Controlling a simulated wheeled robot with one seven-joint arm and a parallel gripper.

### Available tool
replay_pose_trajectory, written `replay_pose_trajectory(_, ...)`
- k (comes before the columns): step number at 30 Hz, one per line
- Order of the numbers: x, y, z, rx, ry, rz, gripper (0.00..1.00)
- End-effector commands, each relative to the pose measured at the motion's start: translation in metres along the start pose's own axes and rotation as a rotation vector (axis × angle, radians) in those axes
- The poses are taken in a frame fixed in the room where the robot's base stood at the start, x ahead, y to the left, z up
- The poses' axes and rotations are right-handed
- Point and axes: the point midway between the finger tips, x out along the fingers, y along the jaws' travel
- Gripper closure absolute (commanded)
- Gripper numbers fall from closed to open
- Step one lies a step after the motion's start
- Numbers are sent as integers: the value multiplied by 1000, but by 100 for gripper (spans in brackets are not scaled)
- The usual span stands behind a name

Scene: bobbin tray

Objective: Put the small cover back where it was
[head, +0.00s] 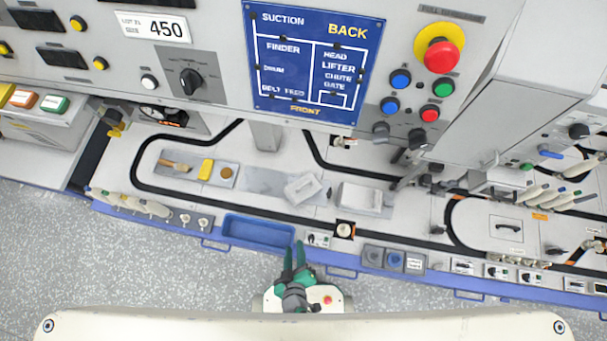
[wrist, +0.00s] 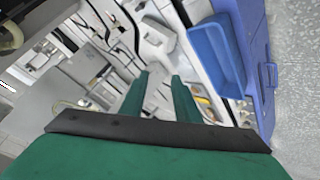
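A small pale cover (head: 303,188) with a raised grip lies skewed on the grey deck in the head view, behind the blue tray. A small dark square opening (head: 345,230) with a pale round part inside is at the deck's front edge, to the right of the tray. My gripper (head: 293,250) has green fingers and is at the front edge, right of the tray and nearer than the cover. In the wrist view the fingers (wrist: 160,82) are apart with nothing held between them. A pale block-like shape lies beyond them; I cannot tell whether it is the cover.
The blue tray (head: 258,232) sits at the front edge and also shows in the wrist view (wrist: 212,55). A pale raised block (head: 362,198) stands right of the cover. A brush, a yellow block and a round brown piece lie on a grey mat (head: 190,178). A large panel overhangs the back.

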Motion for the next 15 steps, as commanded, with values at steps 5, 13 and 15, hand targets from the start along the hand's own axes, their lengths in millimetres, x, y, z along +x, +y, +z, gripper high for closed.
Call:
replay_pose_trajectory(5, -69, 48, -56, 273, 135, 43, 71)
replay_pose_trajectory(13, -156, 131, -132, 586, 330, 143, 71)
replay_pose_trajectory(15, -168, 145, -143, 629, 360, 161, 71)
